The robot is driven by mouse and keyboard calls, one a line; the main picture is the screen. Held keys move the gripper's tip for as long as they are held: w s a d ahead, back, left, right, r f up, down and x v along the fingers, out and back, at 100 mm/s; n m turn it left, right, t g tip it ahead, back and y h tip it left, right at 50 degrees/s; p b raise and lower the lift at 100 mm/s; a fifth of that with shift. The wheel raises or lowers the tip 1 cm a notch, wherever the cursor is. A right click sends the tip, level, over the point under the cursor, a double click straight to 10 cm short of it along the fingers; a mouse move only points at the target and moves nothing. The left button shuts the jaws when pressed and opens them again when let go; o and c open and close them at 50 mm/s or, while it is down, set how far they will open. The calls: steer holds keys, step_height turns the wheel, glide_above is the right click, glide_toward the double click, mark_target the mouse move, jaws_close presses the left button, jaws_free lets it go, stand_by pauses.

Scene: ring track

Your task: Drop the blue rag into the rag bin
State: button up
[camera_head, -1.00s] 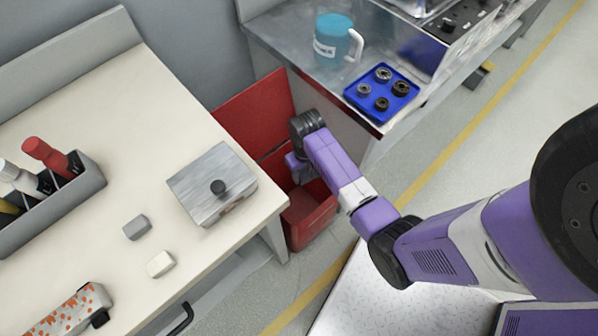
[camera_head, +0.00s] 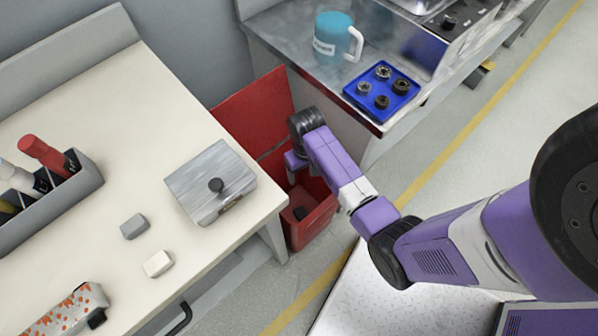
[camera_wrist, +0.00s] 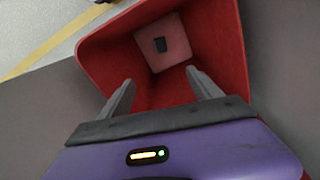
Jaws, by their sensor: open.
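The red rag bin (camera_head: 312,225) stands on the floor between the two benches, with its red lid (camera_head: 255,105) raised at the back. In the wrist view the bin (camera_wrist: 228,50) is seen from above, with a paler floor inside. A small dark, folded-looking piece (camera_wrist: 160,45) lies on that floor; it also shows in the head view (camera_head: 299,213). It may be the blue rag, but its colour looks nearly black. My gripper (camera_wrist: 160,80) is over the bin's opening, fingers apart, with nothing between them.
The left bench (camera_head: 130,110) holds a grey metal box (camera_head: 205,185), two small blocks, a marker holder (camera_head: 60,200) and a patterned item (camera_head: 70,312). The right bench holds a blue mug (camera_head: 333,35) and a blue tray (camera_head: 368,100) with several rings.

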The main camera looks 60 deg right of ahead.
step_height(320, 180, up, 7)
steer(key=p, duration=0.1)
steer(key=shift+f, duration=0.2)
stand_by(0.4)
